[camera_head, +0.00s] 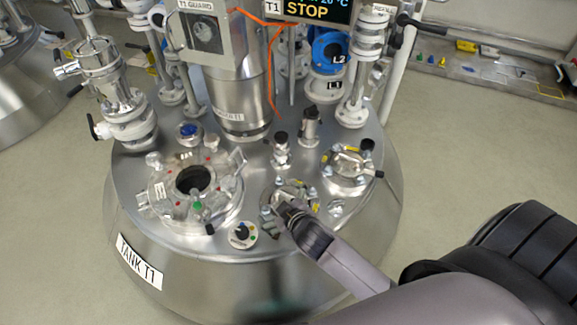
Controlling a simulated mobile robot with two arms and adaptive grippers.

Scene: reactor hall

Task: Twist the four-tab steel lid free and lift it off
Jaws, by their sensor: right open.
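Tank T1's domed steel top (250,247) fills the middle of the view. A small round steel fitting (297,190) with yellow marks sits near its front, partly hidden by my right gripper (284,207). It may be the four-tab lid, but I cannot count its tabs. My right gripper is open, low over this fitting's front edge; I cannot tell whether it touches. A similar clamped steel cover (348,163) with yellow labels is behind it to the right. My left gripper is out of view.
A larger manway flange (222,204) with a dark round opening (194,180) is at left. A knob (242,235) sits in front. Upright valves (310,127), the motor column (245,95) and pipes crowd the back. My right arm covers the lower right.

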